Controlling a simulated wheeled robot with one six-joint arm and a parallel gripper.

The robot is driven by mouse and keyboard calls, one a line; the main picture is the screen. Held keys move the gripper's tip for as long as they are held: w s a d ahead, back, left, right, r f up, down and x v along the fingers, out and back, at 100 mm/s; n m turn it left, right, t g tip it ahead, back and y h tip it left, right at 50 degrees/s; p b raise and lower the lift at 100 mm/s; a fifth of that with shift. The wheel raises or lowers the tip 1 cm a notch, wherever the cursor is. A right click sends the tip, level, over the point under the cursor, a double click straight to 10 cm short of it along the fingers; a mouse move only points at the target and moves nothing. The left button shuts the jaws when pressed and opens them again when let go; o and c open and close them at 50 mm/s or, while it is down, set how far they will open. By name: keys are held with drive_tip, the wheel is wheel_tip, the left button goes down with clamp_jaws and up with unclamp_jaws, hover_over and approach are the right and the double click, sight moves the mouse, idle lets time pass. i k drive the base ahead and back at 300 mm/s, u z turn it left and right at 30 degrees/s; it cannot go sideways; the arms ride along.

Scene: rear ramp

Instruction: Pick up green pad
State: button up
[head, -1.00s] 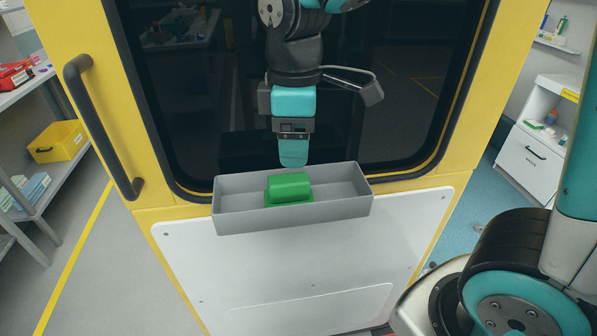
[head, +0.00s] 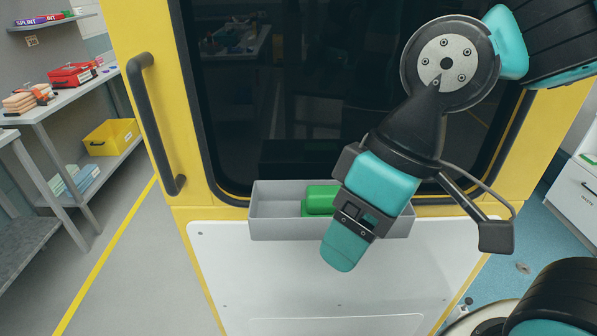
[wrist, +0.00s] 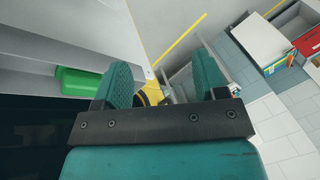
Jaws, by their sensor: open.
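The green pad (head: 319,200) lies in the grey tray (head: 275,228) on the front of the yellow-framed door. In the head view its right side is partly hidden by my gripper. My gripper (head: 339,258) is tilted, its fingertips low and to the left, in front of the tray and in line with its front wall or below it. In the wrist view the gripper (wrist: 163,82) is open with nothing between the fingers.
A dark window (head: 300,90) stands behind the tray, with a white panel (head: 270,275) below. A black door handle (head: 150,125) is at left. Shelves at left hold a yellow bin (head: 110,137) and a red case (head: 72,75). Open floor lies at lower left.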

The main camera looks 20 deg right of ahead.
sight(318, 203)
drive_tip(key=u, duration=2.35)
drive_tip(key=i, duration=1.15)
drive_tip(key=z, duration=3)
